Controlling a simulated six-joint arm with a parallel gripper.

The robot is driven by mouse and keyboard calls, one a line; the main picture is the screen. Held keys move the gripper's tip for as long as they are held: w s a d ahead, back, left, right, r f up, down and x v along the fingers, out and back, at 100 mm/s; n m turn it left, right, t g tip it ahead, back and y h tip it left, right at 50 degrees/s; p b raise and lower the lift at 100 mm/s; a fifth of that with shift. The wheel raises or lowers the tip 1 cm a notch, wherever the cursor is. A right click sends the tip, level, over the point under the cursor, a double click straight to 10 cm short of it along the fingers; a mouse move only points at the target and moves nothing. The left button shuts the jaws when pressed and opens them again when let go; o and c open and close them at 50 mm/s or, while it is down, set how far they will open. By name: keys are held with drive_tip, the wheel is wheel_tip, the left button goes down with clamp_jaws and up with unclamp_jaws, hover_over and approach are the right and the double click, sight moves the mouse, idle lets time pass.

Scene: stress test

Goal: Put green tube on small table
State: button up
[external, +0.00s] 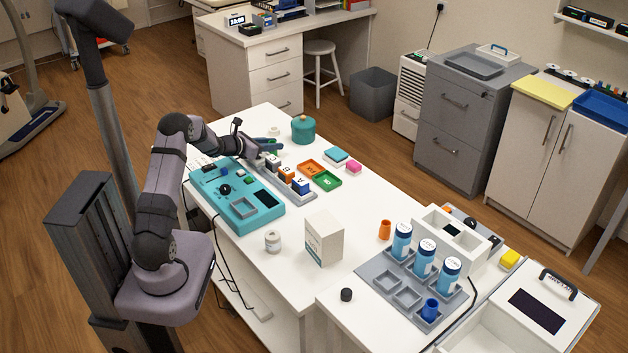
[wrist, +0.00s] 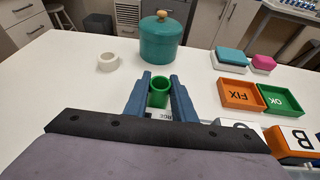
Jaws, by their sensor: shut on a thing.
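My gripper (wrist: 160,100) is shut on the green tube (wrist: 159,92). The tube stands roughly upright between the two blue fingers in the wrist view, its open top showing. Its lower part is hidden, and I cannot tell whether it is clear of the tray below. In the external view my gripper (external: 268,146) is at the far part of the long white table (external: 285,262), by the end of a tray of lettered blocks (external: 285,178). A smaller white table surface (external: 385,328) adjoins the long one at the front right.
A teal pot (external: 303,130) stands just beyond my gripper. Orange and green trays (external: 312,169) lie right of it. A teal device (external: 238,200) and a white box (external: 324,238) are on the long table. A grey rack with blue bottles (external: 400,285) takes up much of the smaller table.

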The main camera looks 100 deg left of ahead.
drive_tip(key=shift+f+b, duration=0.2)
drive_tip(key=shift+b, duration=0.1)
drive_tip(key=o, duration=1)
drive_tip(key=shift+r+p, duration=0.25)
drive_tip(key=shift+p, duration=0.05)
drive_tip(key=shift+s+d, duration=0.1)
drive_tip(key=shift+o, duration=0.6)
drive_tip(key=b+v, duration=0.1)
drive_tip(key=v, duration=1)
drive_tip(key=shift+s+d+r, duration=0.2)
drive_tip(key=shift+d, duration=0.1)
